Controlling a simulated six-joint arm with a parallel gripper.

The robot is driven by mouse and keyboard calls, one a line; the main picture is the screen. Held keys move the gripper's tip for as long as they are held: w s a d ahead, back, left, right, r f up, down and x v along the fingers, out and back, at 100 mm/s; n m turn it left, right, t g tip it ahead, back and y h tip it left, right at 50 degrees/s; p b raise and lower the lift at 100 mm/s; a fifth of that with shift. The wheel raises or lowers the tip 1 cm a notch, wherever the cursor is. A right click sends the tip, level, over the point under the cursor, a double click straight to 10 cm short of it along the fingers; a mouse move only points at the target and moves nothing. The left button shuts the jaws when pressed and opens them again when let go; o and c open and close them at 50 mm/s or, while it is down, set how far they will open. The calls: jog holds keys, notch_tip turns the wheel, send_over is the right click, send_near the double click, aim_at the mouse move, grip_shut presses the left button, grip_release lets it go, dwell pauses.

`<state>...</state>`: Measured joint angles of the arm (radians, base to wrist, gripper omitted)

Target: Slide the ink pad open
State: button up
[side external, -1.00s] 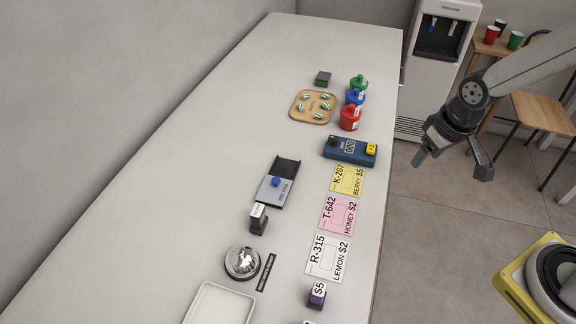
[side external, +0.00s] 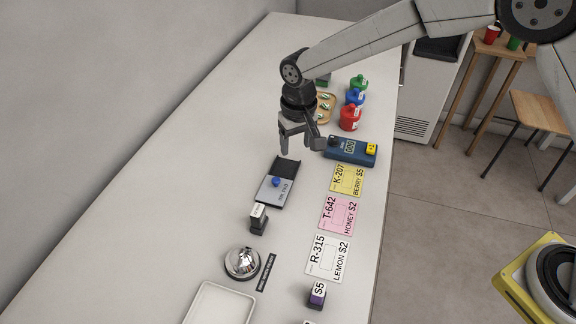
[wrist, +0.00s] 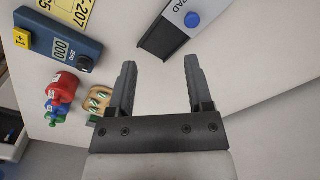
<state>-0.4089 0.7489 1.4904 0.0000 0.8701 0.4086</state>
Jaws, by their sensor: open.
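The ink pad (side external: 271,194) lies on the white counter, a grey lid with a blue knob (side external: 276,182) on a black tray (side external: 286,168). Part of the black tray shows beyond the lid at the far end. In the wrist view the ink pad (wrist: 182,18) is at the top, cut off by the frame, with its blue knob (wrist: 192,20) visible. My gripper (side external: 302,147) is open and empty, above the counter beyond the black end of the pad, apart from it. Its fingers (wrist: 158,75) point toward the pad side in the wrist view.
A blue counter device (side external: 345,153) stands right of the pad, near my gripper. Yellow, pink (side external: 340,214) and white cards lie along the right edge. A dark stamp (side external: 259,220) and a bell (side external: 242,262) stand nearer. Red, blue and green bottles (side external: 350,118) are behind; the left counter is clear.

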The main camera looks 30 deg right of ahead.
send_over(276, 179)
jog(key=shift+f, duration=0.8)
jog(key=shift+f, duration=3.85)
jog(key=shift+c, duration=0.2)
grip_shut()
